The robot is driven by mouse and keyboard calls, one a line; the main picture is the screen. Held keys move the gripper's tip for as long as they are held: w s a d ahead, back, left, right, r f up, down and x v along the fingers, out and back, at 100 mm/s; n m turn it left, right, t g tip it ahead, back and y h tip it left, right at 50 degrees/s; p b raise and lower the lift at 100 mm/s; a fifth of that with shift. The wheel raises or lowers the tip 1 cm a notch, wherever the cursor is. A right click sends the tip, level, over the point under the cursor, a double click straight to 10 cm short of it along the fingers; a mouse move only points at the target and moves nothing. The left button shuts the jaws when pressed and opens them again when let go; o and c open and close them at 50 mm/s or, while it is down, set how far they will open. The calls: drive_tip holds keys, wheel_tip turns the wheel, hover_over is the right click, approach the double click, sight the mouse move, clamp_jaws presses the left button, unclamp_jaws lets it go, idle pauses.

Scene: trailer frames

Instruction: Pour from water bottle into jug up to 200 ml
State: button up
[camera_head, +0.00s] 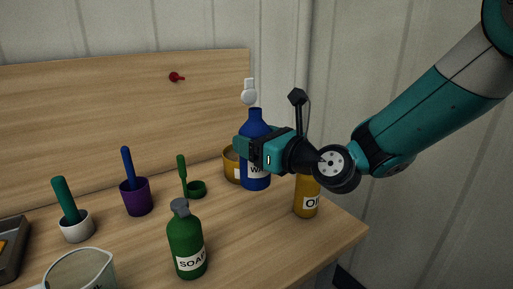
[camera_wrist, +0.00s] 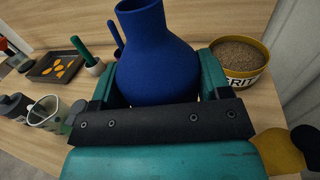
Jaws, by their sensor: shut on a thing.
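The blue water bottle (camera_head: 256,127), with a partly hidden white label starting with "W", is upright at the back right of the table. My gripper (camera_head: 247,150) is shut around its body from the right side. The bottle also fills the middle of the wrist view (camera_wrist: 158,60), between both fingers. I cannot tell whether its base touches the table. The clear jug (camera_head: 80,270) stands at the front left of the table, partly cut off by the picture edge. It also shows at the left in the wrist view (camera_wrist: 44,112).
A green soap bottle (camera_head: 186,245) stands between the jug and the water bottle. A yellow oil bottle (camera_head: 307,197) and a grit tub (camera_wrist: 240,62) are close to the gripper. Brush pots (camera_head: 137,197) line the back. A dark tray (camera_head: 10,248) is far left.

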sight(260, 121)
drive_tip(key=shift+r+p, duration=0.55)
drive_tip(key=shift+r, duration=1.45)
drive_tip(key=shift+r, duration=0.1)
